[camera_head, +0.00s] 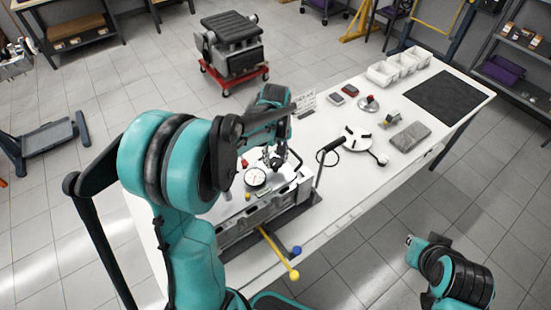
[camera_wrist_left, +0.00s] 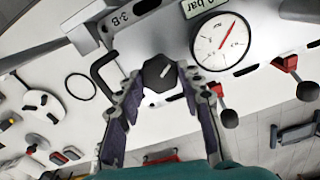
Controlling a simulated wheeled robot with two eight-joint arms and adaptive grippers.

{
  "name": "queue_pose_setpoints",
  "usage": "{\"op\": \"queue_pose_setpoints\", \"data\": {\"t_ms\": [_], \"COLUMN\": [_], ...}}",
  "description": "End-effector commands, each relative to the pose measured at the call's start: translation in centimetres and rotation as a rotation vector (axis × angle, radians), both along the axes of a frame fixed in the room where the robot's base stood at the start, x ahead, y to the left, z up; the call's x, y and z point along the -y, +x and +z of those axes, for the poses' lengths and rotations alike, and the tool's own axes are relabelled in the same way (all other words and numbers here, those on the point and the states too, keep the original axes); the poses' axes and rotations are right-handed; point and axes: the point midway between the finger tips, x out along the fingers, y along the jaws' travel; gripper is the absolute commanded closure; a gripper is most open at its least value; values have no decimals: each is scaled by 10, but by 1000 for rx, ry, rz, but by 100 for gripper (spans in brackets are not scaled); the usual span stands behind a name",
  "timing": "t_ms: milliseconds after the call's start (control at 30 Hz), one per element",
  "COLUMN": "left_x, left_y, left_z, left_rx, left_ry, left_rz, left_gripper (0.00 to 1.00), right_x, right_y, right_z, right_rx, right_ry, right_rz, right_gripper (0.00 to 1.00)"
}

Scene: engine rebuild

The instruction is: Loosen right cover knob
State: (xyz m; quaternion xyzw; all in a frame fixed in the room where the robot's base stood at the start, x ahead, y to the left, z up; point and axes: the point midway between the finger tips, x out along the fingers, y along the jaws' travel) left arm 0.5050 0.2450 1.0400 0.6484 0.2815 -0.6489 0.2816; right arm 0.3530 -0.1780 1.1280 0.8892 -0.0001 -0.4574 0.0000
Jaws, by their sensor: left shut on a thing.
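My left gripper (camera_head: 275,157) is over the top of the engine assembly (camera_head: 262,208) on the white table. The gripper is shut on this knob. In the head view the knob is mostly hidden by the gripper. My right arm (camera_head: 457,278) is at the lower right, off the table; its gripper's opening is not clear.
A round pressure gauge (camera_head: 256,177) is close beside the gripper; it also shows in the left wrist view (camera_wrist_left: 221,41). Red-based levers with black knobs (camera_wrist_left: 285,63) are near it. A yellow-ended rod (camera_head: 293,274) sticks out in front. A round white part (camera_head: 355,139) lies to the right.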

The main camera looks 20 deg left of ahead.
Motion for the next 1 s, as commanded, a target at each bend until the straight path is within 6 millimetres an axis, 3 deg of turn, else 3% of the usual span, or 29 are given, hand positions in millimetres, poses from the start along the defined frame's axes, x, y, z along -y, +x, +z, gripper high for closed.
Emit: {"op": "queue_pose_setpoints", "data": {"t_ms": [1000], "left_x": [0], "left_y": [0], "left_z": [0], "left_rx": [0], "left_ry": [1], "left_rz": [886], "left_gripper": [92], "right_x": [0], "right_y": [0], "right_z": [-4], "right_rx": [0], "right_ry": [0], "right_rz": [0], "right_gripper": [100]}}
